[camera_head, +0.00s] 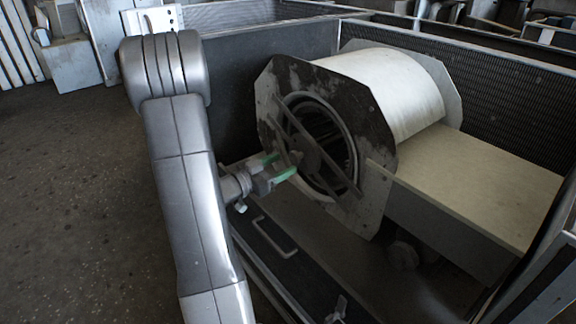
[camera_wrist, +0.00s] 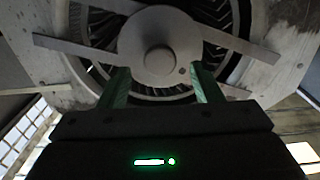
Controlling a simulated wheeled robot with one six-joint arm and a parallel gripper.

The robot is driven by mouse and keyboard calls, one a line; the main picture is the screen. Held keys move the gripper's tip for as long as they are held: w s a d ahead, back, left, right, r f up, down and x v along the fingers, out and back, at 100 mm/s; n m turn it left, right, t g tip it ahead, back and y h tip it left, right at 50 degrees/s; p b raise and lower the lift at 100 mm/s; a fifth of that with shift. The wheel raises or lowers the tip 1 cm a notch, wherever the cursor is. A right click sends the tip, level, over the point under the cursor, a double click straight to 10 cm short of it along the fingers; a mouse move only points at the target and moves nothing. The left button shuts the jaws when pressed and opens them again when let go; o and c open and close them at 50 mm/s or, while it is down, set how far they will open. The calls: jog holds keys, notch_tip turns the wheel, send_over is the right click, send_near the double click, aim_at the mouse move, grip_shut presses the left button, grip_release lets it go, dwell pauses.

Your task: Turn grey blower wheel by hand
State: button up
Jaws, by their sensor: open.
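The grey blower wheel (camera_head: 318,146) sits inside the round inlet of the blower housing (camera_head: 408,95). Its dark vanes (camera_wrist: 100,25) show in the wrist view behind a flat crossbar (camera_wrist: 75,48). A round hub (camera_wrist: 160,45) with a central boss sits in the middle of the bar. My gripper (camera_head: 282,166) is in front of the inlet, close to the hub. Its two green-tipped fingers (camera_wrist: 160,88) are open, one below each side of the hub in the wrist view. I cannot tell whether the fingertips touch anything.
An octagonal end plate (camera_head: 375,175) surrounds the inlet. A beige duct (camera_head: 480,185) extends right from the housing. Dark mesh walls (camera_head: 505,90) enclose the unit, and a low panel with a handle (camera_head: 275,238) lies below my gripper. Open floor (camera_head: 70,190) is at left.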

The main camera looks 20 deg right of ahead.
aim_at(293, 159)
jog(key=shift+x, duration=1.6)
